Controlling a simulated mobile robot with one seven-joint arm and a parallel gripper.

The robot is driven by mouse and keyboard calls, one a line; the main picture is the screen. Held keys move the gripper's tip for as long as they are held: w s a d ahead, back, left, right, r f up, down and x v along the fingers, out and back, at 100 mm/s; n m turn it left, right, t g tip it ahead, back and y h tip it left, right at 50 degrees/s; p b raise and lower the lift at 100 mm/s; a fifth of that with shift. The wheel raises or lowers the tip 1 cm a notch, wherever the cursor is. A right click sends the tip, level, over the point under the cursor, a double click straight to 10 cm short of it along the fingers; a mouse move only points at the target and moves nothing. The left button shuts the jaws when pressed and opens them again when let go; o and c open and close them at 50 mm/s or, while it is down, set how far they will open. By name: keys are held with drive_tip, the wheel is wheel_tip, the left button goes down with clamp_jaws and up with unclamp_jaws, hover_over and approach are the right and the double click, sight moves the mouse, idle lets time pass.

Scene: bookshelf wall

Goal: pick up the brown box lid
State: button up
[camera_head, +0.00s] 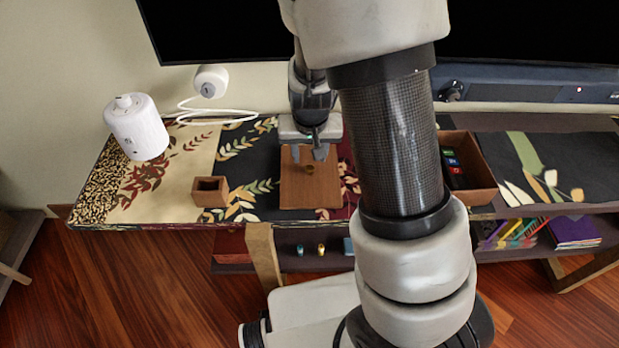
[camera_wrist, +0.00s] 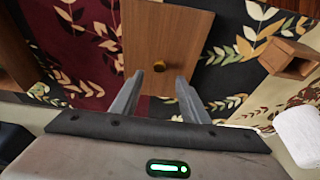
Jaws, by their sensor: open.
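The brown box lid (camera_head: 310,185) is a flat wooden panel with a small round knob (camera_head: 309,169) on top. It lies on the patterned shelf top in the head view, and also shows in the wrist view (camera_wrist: 165,28) with its yellowish-brown knob (camera_wrist: 159,66). My gripper (camera_head: 309,153) is over the lid's back part, with its fingers pointing down. In the wrist view my gripper (camera_wrist: 159,70) is open, its fingertips apart on either side of the knob in the picture. Nothing is held. The height of the fingertips above the lid is hard to tell.
A small brown open box (camera_head: 210,192) sits left of the lid. A white canister (camera_head: 136,127) stands further left. A brown open box (camera_head: 470,160) with dark items is right, partly behind my arm. A TV screen (camera_head: 220,30) hangs behind the shelf.

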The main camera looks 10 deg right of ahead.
sight(310, 168)
drive_tip(key=b+x, duration=0.2)
drive_tip(key=x, duration=0.4)
drive_tip(key=shift+d+f, duration=0.15)
drive_tip(key=shift+f, duration=0.1)
drive_tip(key=shift+w+f, duration=0.15)
drive_tip(key=shift+f, duration=0.25)
drive_tip(key=shift+c, duration=0.3)
drive_tip(key=shift+r, duration=0.1)
clamp_jaws()
